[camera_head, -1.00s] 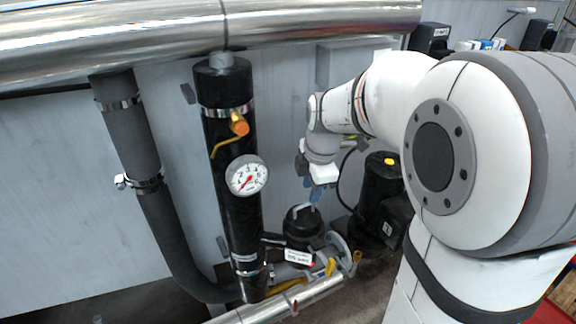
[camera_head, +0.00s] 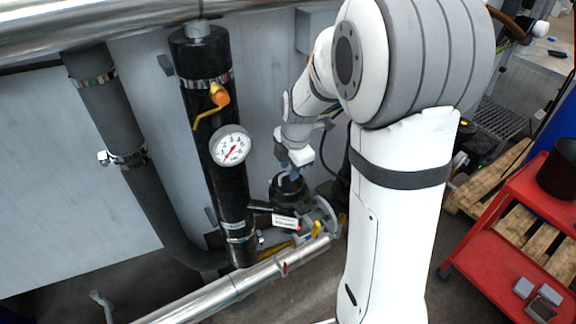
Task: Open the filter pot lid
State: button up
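The black filter pot (camera_head: 287,193) stands low on the pipework, right of the black column with the gauge. Its dark lid is on top, largely covered by my gripper. My gripper (camera_head: 291,174), with bluish fingers under a white wrist, reaches down right at the lid. The fingers are small and dark here, so I cannot tell whether they are open or shut on the lid's handle, or whether they touch it.
The black column carries a pressure gauge (camera_head: 230,146) and an orange-yellow valve handle (camera_head: 219,97). A white tag (camera_head: 285,222) hangs by the pot. A silver pipe (camera_head: 228,292) runs in front. A red cart (camera_head: 505,245) and wooden pallet (camera_head: 527,230) are at right.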

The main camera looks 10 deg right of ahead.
jog(key=shift+c, duration=0.5)
grip_shut()
jog(key=shift+a, duration=0.15)
jog(key=shift+w+r, duration=0.15)
jog(key=shift+w+p, duration=0.1)
jog(key=shift+p, duration=0.3)
